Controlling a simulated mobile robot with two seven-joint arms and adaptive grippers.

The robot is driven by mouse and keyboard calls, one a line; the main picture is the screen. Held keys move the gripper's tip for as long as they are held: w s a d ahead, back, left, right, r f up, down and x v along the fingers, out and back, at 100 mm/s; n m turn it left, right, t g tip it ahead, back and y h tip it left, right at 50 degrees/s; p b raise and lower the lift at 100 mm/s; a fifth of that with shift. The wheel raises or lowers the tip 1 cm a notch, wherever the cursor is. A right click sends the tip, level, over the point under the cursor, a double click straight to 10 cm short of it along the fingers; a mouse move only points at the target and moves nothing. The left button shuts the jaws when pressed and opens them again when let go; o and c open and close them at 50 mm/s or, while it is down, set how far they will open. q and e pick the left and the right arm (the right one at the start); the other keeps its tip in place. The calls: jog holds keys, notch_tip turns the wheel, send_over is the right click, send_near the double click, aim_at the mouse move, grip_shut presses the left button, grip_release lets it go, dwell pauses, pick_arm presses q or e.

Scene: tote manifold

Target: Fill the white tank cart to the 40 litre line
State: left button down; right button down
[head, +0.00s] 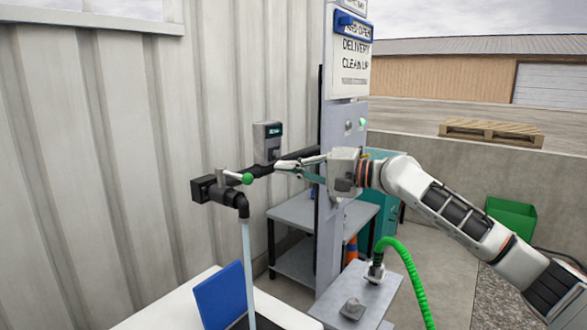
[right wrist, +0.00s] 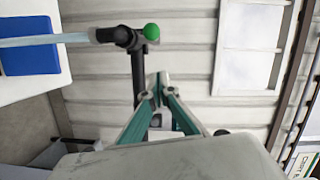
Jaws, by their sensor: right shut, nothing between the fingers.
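The white tank cart (head: 160,313) is at the bottom of the head view, with a blue lid (head: 222,296) raised on it. A dark pipe with a downward spout (head: 243,205) reaches over it from the wall. A pale blue stream (head: 249,270) runs from the spout down to the tank; the stream also shows in the right wrist view (right wrist: 40,41). The valve lever has a green knob (head: 247,178). My right gripper (head: 280,165) is shut and empty, a little right of the knob. The tank's level and litre line are not visible. My left gripper is out of view.
A meter box (head: 268,140) with a small display sits above the pipe. A post with a sign (head: 348,60) stands behind my right arm. A grey stand (head: 360,290) holds a green hose (head: 408,270). A grey shelf (head: 292,210) stands behind.

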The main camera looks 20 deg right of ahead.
aim_at(234, 175)
jog(key=w+a+f+p, duration=0.1)
jog(key=a, duration=0.6)
jog(key=shift+w+a, duration=0.15)
jog(key=shift+w, duration=0.2)
